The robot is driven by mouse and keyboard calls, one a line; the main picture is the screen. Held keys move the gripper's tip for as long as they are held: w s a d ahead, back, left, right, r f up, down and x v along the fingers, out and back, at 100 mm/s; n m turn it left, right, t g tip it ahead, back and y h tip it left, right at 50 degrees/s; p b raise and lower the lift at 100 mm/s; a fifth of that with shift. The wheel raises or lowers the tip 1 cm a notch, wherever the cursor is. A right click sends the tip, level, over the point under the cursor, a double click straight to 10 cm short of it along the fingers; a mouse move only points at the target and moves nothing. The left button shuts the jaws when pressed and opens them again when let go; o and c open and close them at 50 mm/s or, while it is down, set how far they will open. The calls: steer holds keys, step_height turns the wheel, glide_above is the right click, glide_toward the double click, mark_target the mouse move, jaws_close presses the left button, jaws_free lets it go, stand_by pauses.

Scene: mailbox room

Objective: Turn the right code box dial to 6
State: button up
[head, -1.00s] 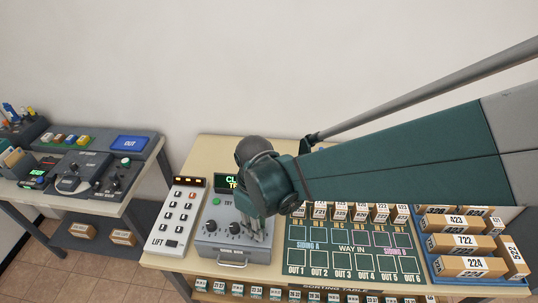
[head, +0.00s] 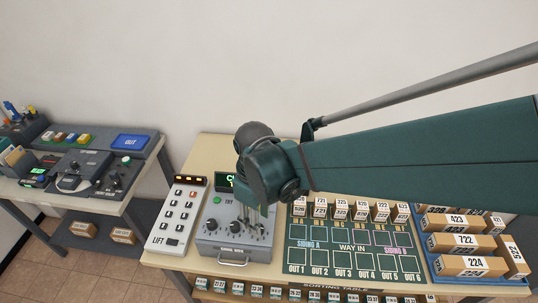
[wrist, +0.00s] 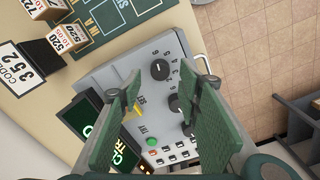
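The grey code box (head: 210,246) stands on the table, with a row of black dials on its sloped face. The right dial (wrist: 160,70) is the one nearest the sorting board in the wrist view. It carries a white pointer mark and printed digits around it, but I cannot read the setting for sure. A middle dial (wrist: 177,104) and a left dial (wrist: 187,129) sit beside it. My gripper (wrist: 163,90) is open and empty above the box face, its fingertips spread wide. The right dial shows between and just past the tips, apart from both fingers.
The box's green display (head: 225,180) is partly hidden by my gripper. A white lift keypad (head: 177,215) stands close on the left. The green sorting board (head: 350,262) with several small parcels lies on the right, and a blue tray (head: 440,268) of boxes beyond it.

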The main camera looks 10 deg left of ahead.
step_height(320, 180, up, 9)
steer(key=shift+f, duration=0.2)
stand_by(0.3)
steer(key=shift+p, duration=0.35)
step_height(320, 180, down, 4)
steer(key=n+p, duration=0.1)
steer(key=p, duration=0.7)
steer(key=shift+f, duration=0.15)
steer(key=shift+f, duration=0.1)
steer(key=shift+f, duration=3.75)
